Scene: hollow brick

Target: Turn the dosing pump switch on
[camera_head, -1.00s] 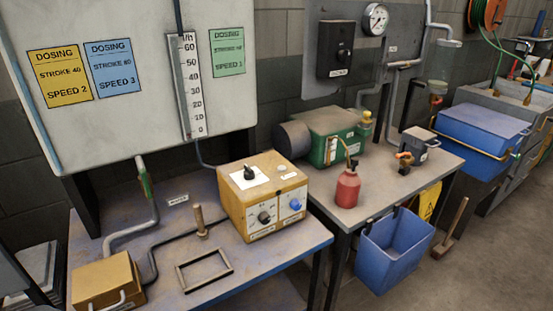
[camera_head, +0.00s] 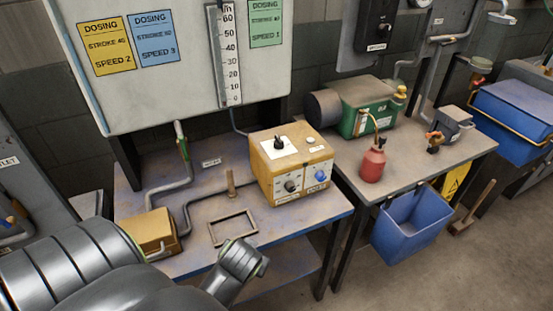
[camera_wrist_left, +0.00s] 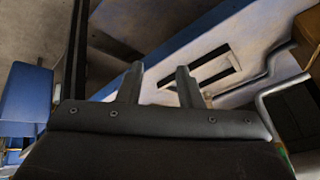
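The dosing pump (camera_head: 290,165) is a yellow box on the bench in the head view. Its top has a black knob on a white plate (camera_head: 280,143) and a small pale round part. Its front has a black knob (camera_head: 291,186) and a blue knob (camera_head: 321,177); which one is the switch I cannot tell. My left arm comes in from the lower left, ending short of the pump at the bench's front edge. In the left wrist view my left gripper (camera_wrist_left: 160,82) has its two fingers apart with nothing between them. My right gripper is in neither view.
The blue-edged bench (camera_head: 200,200) carries an empty dark frame (camera_head: 233,227), an upright wooden handle (camera_head: 231,183), a small yellow box (camera_head: 150,232) and grey pipes. A second table to the right holds a red bottle (camera_head: 372,163) and a green motor (camera_head: 365,118). A blue bin (camera_head: 412,222) hangs below it.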

